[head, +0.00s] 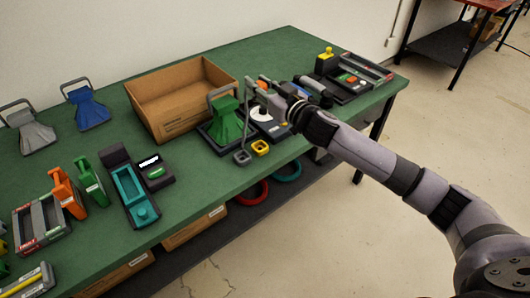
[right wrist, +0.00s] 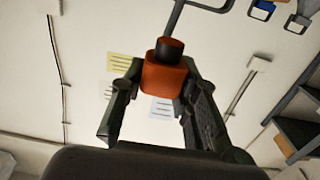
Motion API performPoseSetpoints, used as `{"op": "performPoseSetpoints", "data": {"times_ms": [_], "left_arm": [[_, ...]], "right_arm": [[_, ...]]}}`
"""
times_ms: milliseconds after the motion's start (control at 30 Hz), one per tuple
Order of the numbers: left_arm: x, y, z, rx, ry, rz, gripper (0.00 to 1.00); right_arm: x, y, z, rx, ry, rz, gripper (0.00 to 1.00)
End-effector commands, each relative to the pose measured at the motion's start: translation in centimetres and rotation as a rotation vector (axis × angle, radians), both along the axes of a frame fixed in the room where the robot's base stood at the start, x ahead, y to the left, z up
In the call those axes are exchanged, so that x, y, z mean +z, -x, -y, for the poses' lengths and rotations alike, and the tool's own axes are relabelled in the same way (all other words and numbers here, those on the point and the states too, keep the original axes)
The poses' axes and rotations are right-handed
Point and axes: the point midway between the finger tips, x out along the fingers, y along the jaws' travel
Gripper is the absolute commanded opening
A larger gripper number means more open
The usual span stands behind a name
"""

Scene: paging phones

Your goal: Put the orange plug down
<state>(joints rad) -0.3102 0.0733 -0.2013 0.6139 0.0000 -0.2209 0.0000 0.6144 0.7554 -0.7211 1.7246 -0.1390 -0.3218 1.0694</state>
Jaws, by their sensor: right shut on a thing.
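The orange plug (right wrist: 164,76) shows in the right wrist view between my two fingers, with a dark collar and a thin grey handle beyond it. My right gripper (right wrist: 160,92) is shut on it. In the head view my right gripper (head: 262,97) is over the far right half of the green table, just right of a green funnel-shaped piece with a handle (head: 228,122). A small part of the orange plug (head: 264,81) shows there. The fingers and arm hide much of the plug and what lies below. My left gripper is not in view.
An open cardboard box (head: 180,95) stands behind the gripper. A yellow ring-shaped piece (head: 260,148) lies near the front edge. Dark devices (head: 345,85) crowd the right end. Blue (head: 86,106) and grey (head: 28,128) handled pieces stand at left. Bare green table (head: 285,45) shows at the back.

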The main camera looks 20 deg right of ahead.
Motion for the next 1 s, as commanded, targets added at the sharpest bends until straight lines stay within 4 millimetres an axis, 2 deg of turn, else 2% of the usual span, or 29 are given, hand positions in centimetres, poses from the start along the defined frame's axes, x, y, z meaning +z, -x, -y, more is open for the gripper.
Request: {"op": "performPoseSetpoints", "data": {"times_ms": [33, 300, 433, 533, 733, 900, 1000], "left_arm": [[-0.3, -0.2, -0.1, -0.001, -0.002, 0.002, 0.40], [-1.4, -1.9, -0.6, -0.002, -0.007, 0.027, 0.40], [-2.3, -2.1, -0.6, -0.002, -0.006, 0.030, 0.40], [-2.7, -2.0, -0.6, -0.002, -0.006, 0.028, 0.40], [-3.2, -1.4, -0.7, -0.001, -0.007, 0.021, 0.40], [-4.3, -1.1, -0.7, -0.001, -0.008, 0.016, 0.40], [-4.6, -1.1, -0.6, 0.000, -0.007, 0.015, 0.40]], "right_arm": [[-1.4, 0.0, -0.1, 0.000, -0.002, -0.006, 0.00], [-8.7, 0.1, -0.1, -0.001, -0.003, -0.009, 0.00], [-12.0, 0.1, -0.1, -0.001, -0.004, -0.007, 0.00], [-13.7, 0.1, -0.1, 0.001, -0.005, -0.005, 0.00], [-15.2, 0.0, -0.1, 0.001, -0.002, -0.002, 0.00], [-18.0, 0.0, -0.1, 0.000, -0.003, -0.003, 0.00], [-19.0, 0.0, -0.1, 0.001, -0.002, -0.002, 0.00]]}}
